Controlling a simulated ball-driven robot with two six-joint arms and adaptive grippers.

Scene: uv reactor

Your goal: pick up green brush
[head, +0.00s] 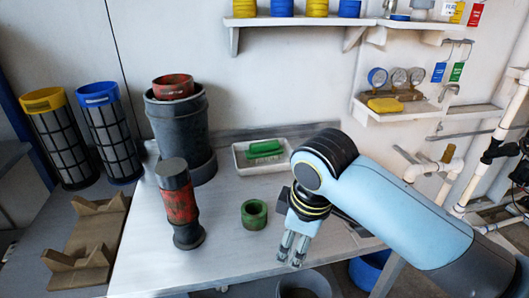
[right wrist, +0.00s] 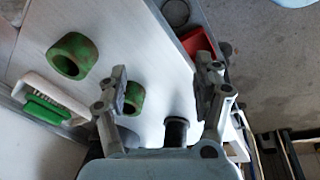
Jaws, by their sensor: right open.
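The green brush (head: 264,149) lies in a shallow white tray (head: 244,165) near the back of the table. In the right wrist view the brush (right wrist: 46,109) is at the left, in the white tray (right wrist: 28,131). My right gripper (head: 293,249) hangs over the table's front edge, to the right of and nearer than the tray, apart from the brush. Its fingers are spread and empty in the right wrist view (right wrist: 164,78). My left gripper is out of view.
A green ring (head: 254,214) and a red-black cylinder (head: 179,205) stand on the table (head: 222,240). A second green ring (right wrist: 133,97) shows in the wrist view. A dark bucket (head: 178,125) stands left of the tray. Bins are below the front edge.

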